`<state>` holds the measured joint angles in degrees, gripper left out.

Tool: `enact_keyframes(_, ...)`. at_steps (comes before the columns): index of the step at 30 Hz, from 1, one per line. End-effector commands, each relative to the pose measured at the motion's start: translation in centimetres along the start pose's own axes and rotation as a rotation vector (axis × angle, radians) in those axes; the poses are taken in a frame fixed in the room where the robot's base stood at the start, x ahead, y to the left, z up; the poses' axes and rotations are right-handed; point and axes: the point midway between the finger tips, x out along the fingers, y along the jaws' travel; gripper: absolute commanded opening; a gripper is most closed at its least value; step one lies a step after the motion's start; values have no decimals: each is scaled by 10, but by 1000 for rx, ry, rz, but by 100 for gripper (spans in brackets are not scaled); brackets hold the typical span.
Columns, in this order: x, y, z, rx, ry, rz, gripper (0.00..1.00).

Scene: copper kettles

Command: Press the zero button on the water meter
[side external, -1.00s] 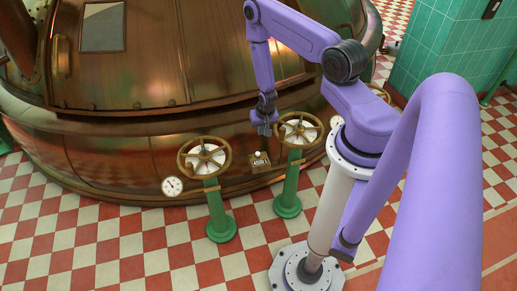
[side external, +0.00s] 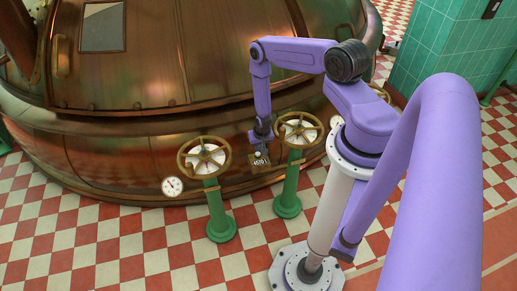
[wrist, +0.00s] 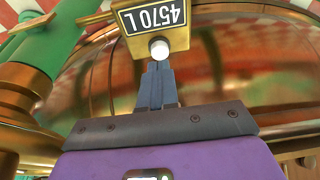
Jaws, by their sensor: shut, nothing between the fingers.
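The water meter (side external: 261,161) is a small brass box between the two handwheel valves, in front of the copper kettle. In the wrist view the meter (wrist: 178,38) shows at the top, upside down, with a dark display reading 4570 L. Its round white zero button (wrist: 159,49) sticks out beside the display; in the side view the button (side external: 258,154) is a small pale dot. My gripper (wrist: 158,66) is shut and empty, its fingertips lined up with the button and very close. I cannot tell whether they touch it. In the side view my gripper (side external: 259,145) is just above the meter.
Brass handwheels on green posts stand close on both sides, the left one (side external: 204,157) and the right one (side external: 299,129). A round white gauge (side external: 172,187) sits further left. The copper kettle (side external: 130,150) curves close behind. The checkered floor (side external: 100,245) in front is clear.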

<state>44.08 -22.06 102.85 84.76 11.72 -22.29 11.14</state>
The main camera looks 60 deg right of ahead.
Motion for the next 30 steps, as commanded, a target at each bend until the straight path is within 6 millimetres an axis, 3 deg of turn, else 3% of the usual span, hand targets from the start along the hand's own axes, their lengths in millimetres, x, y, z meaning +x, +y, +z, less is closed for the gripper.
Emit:
enact_keyframes(6,11,-1,4,-1,0,-1,0)
enact_keyframes(20,14,-1,5,-1,0,0,0)
enact_keyframes(30,33,0,11,0,1,0,0)
